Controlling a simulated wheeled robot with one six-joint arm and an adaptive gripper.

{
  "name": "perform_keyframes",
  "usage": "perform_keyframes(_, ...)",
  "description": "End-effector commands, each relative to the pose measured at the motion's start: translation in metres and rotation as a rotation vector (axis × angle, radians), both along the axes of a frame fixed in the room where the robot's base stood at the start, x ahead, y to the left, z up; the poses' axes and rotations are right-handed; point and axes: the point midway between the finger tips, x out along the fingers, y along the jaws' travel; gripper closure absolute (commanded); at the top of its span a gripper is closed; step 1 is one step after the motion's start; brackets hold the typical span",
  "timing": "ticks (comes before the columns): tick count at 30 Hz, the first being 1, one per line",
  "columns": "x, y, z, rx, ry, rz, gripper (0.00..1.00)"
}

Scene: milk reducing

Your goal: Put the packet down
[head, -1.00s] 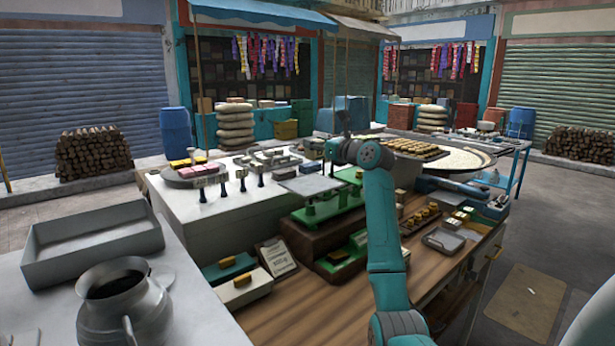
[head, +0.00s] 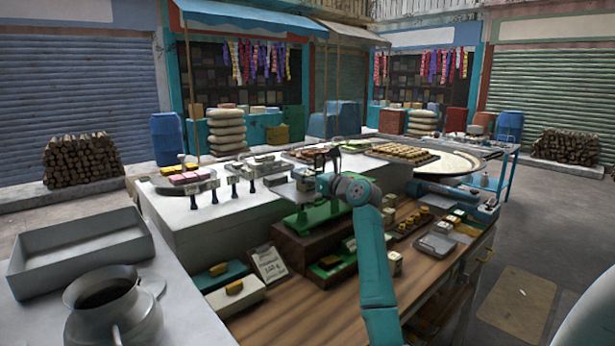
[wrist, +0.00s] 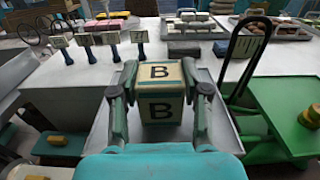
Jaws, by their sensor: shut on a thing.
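The packet (wrist: 160,92) is a small cream box with a dark letter B on its top and front faces. It is between the fingers of my gripper (wrist: 160,76) in the wrist view, and the gripper is shut on it. A grey metal pan (wrist: 222,128) shows below and around the packet. I cannot tell whether the packet touches the pan. In the head view my gripper (head: 306,182) is above the green scale (head: 320,214), partly hidden by my wrist.
A dark curved handle (wrist: 246,55) rises just right of the gripper in the wrist view. Several labelled stands (head: 213,190) line the white counter (head: 190,222) to the left. A tray of sweets (head: 400,153) and a wide pan (head: 455,163) lie behind.

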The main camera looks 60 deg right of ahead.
Motion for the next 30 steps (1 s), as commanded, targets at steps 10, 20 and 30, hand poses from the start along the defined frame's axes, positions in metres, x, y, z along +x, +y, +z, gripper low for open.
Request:
perform_keyframes(10,0.0,0.0,-0.002,0.0,0.0,0.0,0.29)
perform_keyframes(20,-0.012,0.002,0.0,0.001,0.0,-0.002,0.29)
perform_keyframes(30,-0.076,0.017,0.0,-0.001,0.0,-0.002,0.29)
